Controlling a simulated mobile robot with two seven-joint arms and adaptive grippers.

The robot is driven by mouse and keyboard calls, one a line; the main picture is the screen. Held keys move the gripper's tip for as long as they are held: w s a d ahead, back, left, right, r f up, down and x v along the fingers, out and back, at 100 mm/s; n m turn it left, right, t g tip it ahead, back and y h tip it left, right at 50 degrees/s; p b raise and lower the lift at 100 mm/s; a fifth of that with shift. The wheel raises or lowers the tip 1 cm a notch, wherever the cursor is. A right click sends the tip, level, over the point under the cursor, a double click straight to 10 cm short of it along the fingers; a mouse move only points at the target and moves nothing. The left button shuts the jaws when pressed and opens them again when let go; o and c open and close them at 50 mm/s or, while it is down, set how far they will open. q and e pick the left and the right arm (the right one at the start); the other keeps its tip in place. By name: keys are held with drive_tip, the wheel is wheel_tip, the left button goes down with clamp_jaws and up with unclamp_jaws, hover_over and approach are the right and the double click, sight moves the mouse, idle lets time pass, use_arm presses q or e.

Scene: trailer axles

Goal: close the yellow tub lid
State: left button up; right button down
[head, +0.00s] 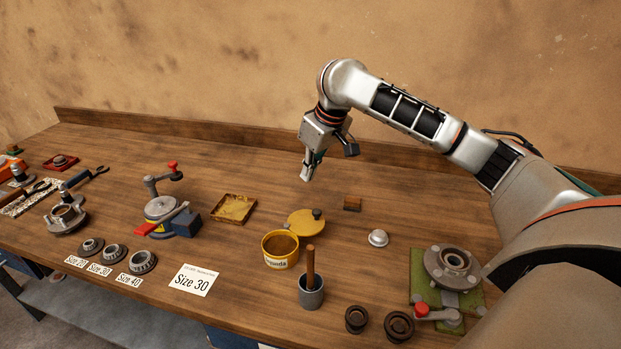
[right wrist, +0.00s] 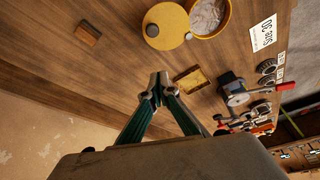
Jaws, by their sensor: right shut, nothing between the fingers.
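The yellow tub (head: 281,251) stands on the bench with its mouth open and brownish contents showing. Its yellow lid (head: 304,224) is swung back, behind and to the right of the tub, with a dark knob on it. In the right wrist view the lid (right wrist: 167,27) lies beside the tub (right wrist: 226,26), joined at the rim. My right gripper (head: 307,175) is above the bench, behind the lid and apart from it. Its fingertips (right wrist: 158,82) are together with nothing between them. My left gripper is in neither view.
A small wooden block (head: 352,203) and a silver dome (head: 378,238) sit right of the lid. A grey cup with a wooden handle (head: 311,290) stands in front. A shallow yellow tray (head: 233,209) is left. The bench behind the lid is clear.

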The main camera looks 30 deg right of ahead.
hover_over(306, 213)
drive_tip(key=w, duration=0.2)
drive_tip(key=f, duration=0.8)
drive_tip(key=shift+s+a, duration=0.1)
drive_tip(key=shift+a, duration=0.1)
drive_tip(key=s, duration=0.2)
drive_tip(key=d, duration=0.1)
drive_tip(key=shift+s+f, duration=0.3)
drive_tip(key=shift+s, duration=0.1)
drive_tip(key=shift+s+f, duration=0.1)
drive_tip(key=shift+s, duration=0.3)
